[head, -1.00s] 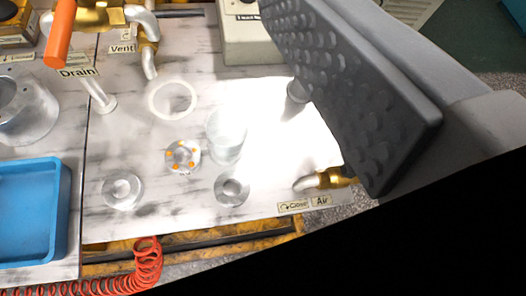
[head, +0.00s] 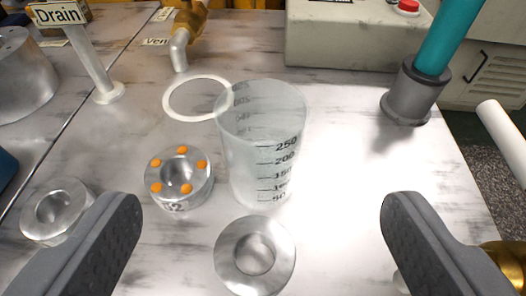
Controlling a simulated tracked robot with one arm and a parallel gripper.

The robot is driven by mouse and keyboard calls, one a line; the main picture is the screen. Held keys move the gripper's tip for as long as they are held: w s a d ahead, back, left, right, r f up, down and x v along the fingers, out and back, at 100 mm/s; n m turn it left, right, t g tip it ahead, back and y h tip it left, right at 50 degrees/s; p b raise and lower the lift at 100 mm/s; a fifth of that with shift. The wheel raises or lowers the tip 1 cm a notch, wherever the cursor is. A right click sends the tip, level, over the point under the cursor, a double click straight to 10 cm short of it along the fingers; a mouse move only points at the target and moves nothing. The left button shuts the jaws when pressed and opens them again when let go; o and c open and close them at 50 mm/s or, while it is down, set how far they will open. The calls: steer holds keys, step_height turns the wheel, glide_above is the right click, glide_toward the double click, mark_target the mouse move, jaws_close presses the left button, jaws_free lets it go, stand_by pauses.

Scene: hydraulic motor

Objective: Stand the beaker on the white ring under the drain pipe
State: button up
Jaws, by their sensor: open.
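The clear beaker (head: 262,150) stands upright on the marbled bench, with graduation marks up to 250 on its side. It looks empty. The white ring (head: 175,110) lies flat on the bench behind and left of the beaker, its right edge partly behind the beaker's rim. A bent pale pipe (head: 180,50) on a brass valve ends above the bench behind the ring; a "Vent" sign stands next to it. The "Drain" sign (head: 57,14) is on a post at the upper left. My gripper (head: 262,232) is open and empty, its fingers wide apart in front of the beaker, not touching it.
A metal part with orange dots (head: 180,180) stands close left of the beaker. A metal ring part (head: 255,255) lies in front of it, another (head: 58,210) at left. A teal-handled post (head: 408,95) stands right. A grey box (head: 350,38) is behind.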

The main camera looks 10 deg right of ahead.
mark_target(264, 145)
steer(key=x, duration=0.6)
steer(key=shift+w+f, duration=0.2)
steer(key=shift+w, duration=0.15)
steer(key=b+x, duration=0.1)
steer(key=x, duration=0.1)
steer(key=b+x, duration=0.1)
steer(key=shift+w+d+f, duration=0.2)
steer(key=shift+w+f, duration=0.05)
steer(key=shift+f, duration=0.2)
steer(key=shift+w+f, duration=0.1)
steer(key=shift+w, duration=0.4)
steer(key=c, duration=1.1)
steer(key=shift+c, duration=0.2)
